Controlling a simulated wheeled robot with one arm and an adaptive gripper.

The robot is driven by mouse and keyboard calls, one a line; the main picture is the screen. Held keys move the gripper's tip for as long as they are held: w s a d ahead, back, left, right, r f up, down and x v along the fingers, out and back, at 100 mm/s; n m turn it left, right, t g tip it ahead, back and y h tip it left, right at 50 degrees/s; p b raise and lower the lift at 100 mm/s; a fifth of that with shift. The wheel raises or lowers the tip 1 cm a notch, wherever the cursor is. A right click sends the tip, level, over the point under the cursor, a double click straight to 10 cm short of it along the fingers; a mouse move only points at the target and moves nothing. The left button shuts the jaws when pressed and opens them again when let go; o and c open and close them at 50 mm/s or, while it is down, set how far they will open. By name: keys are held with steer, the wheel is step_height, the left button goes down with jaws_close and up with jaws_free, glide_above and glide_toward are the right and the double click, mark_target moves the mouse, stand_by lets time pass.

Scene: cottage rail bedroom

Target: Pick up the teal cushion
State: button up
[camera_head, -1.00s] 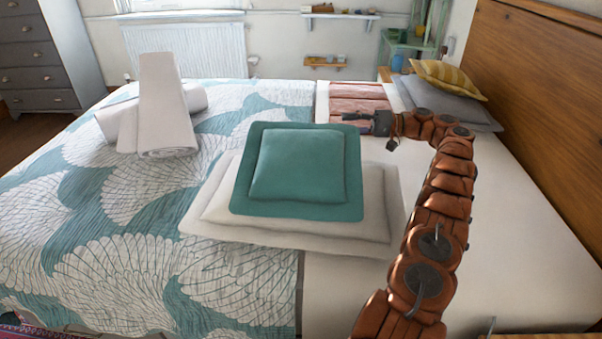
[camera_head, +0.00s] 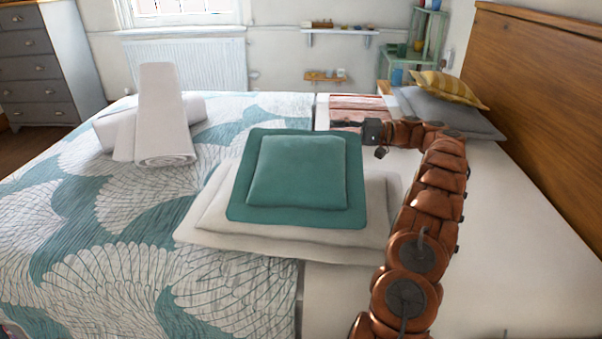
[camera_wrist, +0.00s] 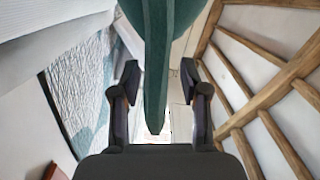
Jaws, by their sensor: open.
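The teal cushion (camera_head: 297,172) lies flat on top of a larger white cushion (camera_head: 377,215) on the bed. It has a plump middle and a flat border all round. My gripper (camera_head: 345,125) is at the cushion's far right corner in the head view, pointing left. In the wrist view my gripper (camera_wrist: 160,75) is open, with a finger on each side of the teal cushion's thin border (camera_wrist: 155,60). Gaps show between the border and both fingers. The head view does not show the fingers clearly.
Rolled white towels (camera_head: 160,120) lie on the patterned bedspread (camera_head: 120,250) at left. A grey pillow (camera_head: 450,115) and a yellow striped cushion (camera_head: 448,88) lie near the wooden headboard (camera_head: 545,90). A folded pink cloth (camera_head: 360,104) lies beyond my gripper. Bare white sheet (camera_head: 500,240) lies at right.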

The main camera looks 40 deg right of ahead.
steer(key=shift+b+x, duration=0.3)
steer(key=shift+x, duration=0.9)
steer(key=shift+c, duration=0.4)
jaws_close()
